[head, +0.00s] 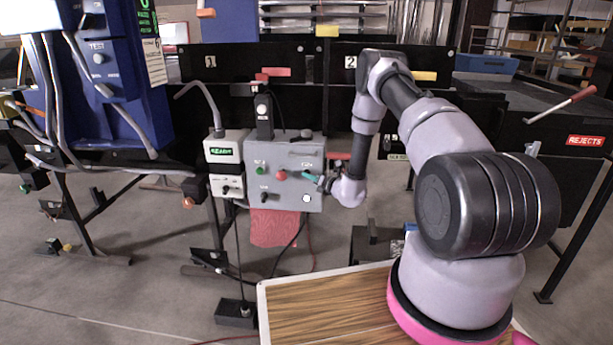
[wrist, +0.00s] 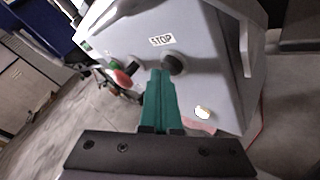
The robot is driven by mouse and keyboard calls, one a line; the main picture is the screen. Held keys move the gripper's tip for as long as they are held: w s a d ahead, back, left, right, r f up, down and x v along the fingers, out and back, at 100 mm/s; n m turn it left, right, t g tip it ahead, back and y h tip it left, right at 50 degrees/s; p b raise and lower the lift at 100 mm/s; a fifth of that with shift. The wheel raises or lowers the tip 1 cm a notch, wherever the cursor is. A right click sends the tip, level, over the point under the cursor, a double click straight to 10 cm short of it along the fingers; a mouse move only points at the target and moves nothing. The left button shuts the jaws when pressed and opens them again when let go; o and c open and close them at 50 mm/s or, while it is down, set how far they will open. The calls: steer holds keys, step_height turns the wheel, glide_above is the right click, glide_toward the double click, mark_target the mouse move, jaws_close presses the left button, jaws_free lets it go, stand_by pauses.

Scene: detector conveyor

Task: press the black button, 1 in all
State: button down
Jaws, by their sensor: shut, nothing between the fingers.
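The black button (wrist: 174,62) sits on the grey control box (wrist: 213,75) below a STOP label (wrist: 161,41) in the wrist view. The box also shows in the head view (head: 293,151), where my arm's end hides the black button. My gripper (wrist: 162,73) has its teal fingers shut and empty. Its tips overlap the button's lower left edge in the wrist view; I cannot tell whether they touch it. In the head view my gripper (head: 307,177) is at the box's right front.
The box also carries a red button (head: 281,175), a green button (head: 261,171), a black knob (head: 264,198) and a white button (head: 306,198). A smaller box with a green display (head: 221,151) stands at its left. A wooden-topped table (head: 325,305) is in front.

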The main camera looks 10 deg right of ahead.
steer(key=shift+s+a, duration=0.25)
steer(key=shift+s, duration=0.55)
steer(key=shift+s+a, duration=0.25)
steer(key=shift+s, duration=0.55)
steer(key=shift+s+a, duration=0.3)
steer(key=shift+s, duration=0.5)
steer(key=shift+s+a, duration=0.25)
steer(key=shift+s, duration=0.55)
steer(key=shift+r, duration=0.1)
